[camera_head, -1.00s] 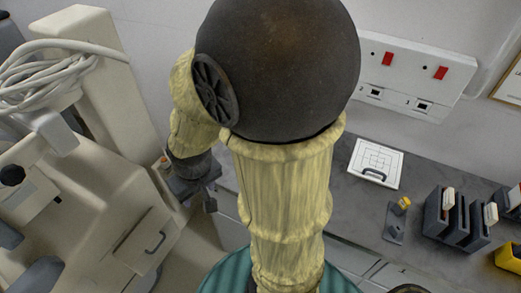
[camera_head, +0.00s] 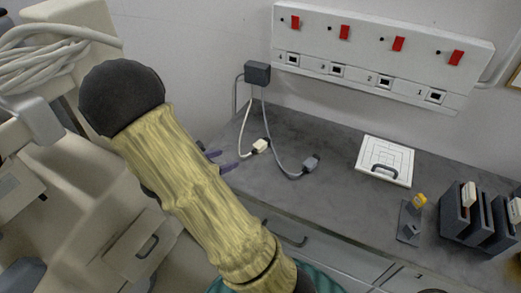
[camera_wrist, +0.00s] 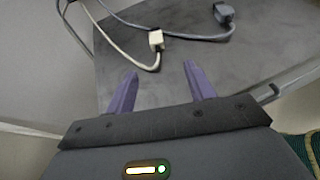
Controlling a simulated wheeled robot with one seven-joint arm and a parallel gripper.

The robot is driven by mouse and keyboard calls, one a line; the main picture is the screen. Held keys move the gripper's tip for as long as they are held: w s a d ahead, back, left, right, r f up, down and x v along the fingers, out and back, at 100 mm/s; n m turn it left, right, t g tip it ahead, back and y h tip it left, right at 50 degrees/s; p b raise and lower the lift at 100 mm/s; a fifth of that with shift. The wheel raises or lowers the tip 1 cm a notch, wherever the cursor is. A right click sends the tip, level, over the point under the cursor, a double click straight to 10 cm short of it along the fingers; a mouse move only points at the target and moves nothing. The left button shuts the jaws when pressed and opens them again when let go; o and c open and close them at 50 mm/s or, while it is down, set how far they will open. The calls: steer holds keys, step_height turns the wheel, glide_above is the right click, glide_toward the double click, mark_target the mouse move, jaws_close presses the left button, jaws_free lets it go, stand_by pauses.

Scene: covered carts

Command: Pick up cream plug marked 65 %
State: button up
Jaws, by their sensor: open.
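The cream plug (camera_head: 260,146) lies on the grey counter at the end of a cream cable, below the wall socket panel. It also shows in the wrist view (camera_wrist: 156,40), just beyond and between my fingertips. Any 65 % marking is too small to read. My gripper (camera_head: 228,160) has purple fingers and is open and empty, close to the left of the cream plug and apart from it. In the wrist view my open fingers (camera_wrist: 160,72) point toward the plug. My arm hides part of the gripper in the head view.
A grey plug (camera_head: 311,162) on a grey cable lies right of the cream one. A white board with a handle (camera_head: 385,161) and dark racks (camera_head: 455,212) stand right. Counter (camera_head: 325,205) between is clear.

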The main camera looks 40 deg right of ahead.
steer(key=shift+d, duration=0.1)
glide_toward(258, 145)
steer(key=x, duration=0.2)
steer(key=s+x, duration=0.1)
steer(key=x, duration=0.1)
steer(key=shift+w+d, duration=0.1)
steer(key=shift+d, duration=0.05)
steer(key=shift+w+d+f, duration=0.1)
steer(key=shift+d+f, duration=0.05)
steer(key=shift+d, duration=0.15)
steer(key=shift+a, duration=0.1)
steer(key=x, duration=0.1)
steer(key=p+x, duration=0.1)
steer(key=x, duration=0.3)
steer(key=shift+w, duration=0.3)
steer(key=shift+c, duration=0.2)
steer(key=c, duration=1)
